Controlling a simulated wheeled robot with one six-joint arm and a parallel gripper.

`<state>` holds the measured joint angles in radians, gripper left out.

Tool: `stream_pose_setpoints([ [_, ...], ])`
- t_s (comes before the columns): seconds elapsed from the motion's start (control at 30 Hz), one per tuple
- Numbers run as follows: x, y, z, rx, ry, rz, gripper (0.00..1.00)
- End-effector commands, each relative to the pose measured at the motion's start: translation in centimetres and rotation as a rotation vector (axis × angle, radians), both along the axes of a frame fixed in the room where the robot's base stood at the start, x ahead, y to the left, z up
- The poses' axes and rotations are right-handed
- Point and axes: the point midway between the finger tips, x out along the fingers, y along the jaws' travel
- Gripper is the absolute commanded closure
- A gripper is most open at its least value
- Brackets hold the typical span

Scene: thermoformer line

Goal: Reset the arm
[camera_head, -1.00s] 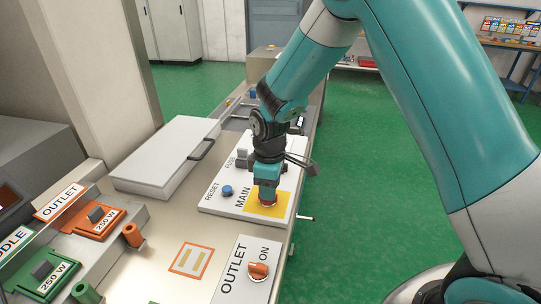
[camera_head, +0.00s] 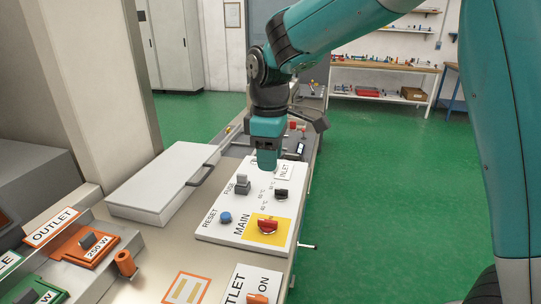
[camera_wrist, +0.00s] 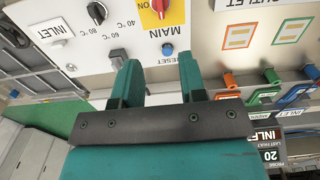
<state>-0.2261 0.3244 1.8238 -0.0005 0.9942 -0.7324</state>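My teal gripper (camera_head: 267,160) hangs above the far part of the white control panel (camera_head: 222,231), clear of it. In the wrist view the two fingers of my gripper (camera_wrist: 134,85) stand apart with nothing between them. The red MAIN knob (camera_head: 268,226) sits on its yellow square, free of my gripper. The blue RESET button (camera_head: 225,218) and the grey FUSE part (camera_head: 242,185) are to its left. A black temperature knob (camera_head: 281,195) stands behind the MAIN knob.
A white lidded box (camera_head: 160,181) with a dark handle lies left of the panel. An orange OUTLET knob (camera_head: 258,299) is at the front. An orange OUTLET module (camera_head: 88,244) is at the left. Green floor (camera_head: 365,190) is open to the right.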

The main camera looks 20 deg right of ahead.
Motion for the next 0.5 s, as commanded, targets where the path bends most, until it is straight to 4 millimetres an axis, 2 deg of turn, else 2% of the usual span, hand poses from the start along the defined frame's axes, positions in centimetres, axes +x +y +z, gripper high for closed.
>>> stream_pose_setpoints([
  [0.27,0.0,0.0,0.0,0.0,0.0,0.0,0.62],
  [0.33,-0.6,0.1,0.2,0.007,-0.002,-0.007,0.62],
  [0.43,-3.2,0.8,1.0,0.043,-0.013,-0.039,0.62],
  [0.5,-6.5,1.5,1.6,0.089,-0.02,-0.08,0.62],
])
